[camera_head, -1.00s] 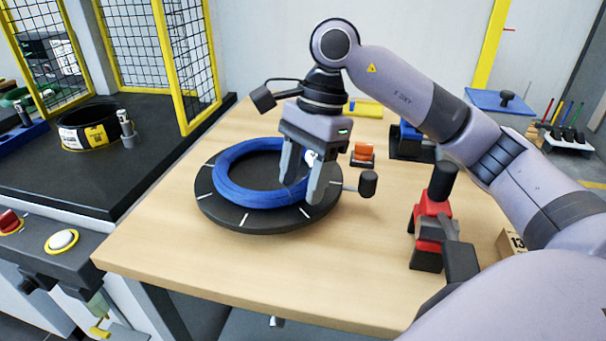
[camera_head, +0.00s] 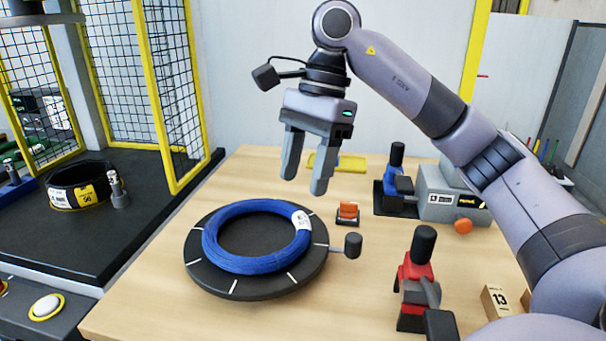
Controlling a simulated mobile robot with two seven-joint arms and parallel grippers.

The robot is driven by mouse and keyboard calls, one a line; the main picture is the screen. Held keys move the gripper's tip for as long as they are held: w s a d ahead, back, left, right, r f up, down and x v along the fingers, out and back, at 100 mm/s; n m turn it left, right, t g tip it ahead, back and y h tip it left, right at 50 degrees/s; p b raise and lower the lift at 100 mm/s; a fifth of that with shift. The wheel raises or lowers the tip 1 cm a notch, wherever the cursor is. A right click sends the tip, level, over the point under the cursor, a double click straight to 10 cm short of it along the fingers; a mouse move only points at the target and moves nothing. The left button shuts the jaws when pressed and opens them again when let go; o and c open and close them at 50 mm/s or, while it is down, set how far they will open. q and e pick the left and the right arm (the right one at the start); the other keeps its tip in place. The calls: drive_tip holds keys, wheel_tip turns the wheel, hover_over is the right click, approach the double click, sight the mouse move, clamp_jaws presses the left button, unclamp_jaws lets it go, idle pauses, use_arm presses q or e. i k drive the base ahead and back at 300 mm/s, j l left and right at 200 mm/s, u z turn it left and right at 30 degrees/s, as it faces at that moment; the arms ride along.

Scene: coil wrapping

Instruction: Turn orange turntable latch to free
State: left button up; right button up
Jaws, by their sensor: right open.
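The orange latch (camera_head: 347,210) stands on a small dark base on the table, at the right rear edge of the black turntable (camera_head: 240,286). A blue coil (camera_head: 240,265) with a white label lies flat on the turntable. A dark crank knob (camera_head: 353,245) sticks out from the turntable's right side. My right gripper (camera_head: 303,186) is open and empty, pointing down. It is above and behind the coil, up and to the left of the latch, touching neither. My left gripper is not in view.
A red and black tool (camera_head: 416,276) stands at the front right, near a box marked 13 (camera_head: 497,300). A yellow mesh fence (camera_head: 160,80) rises at the left.

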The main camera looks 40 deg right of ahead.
sight(348, 210)
drive_tip(key=k+j, duration=0.85)
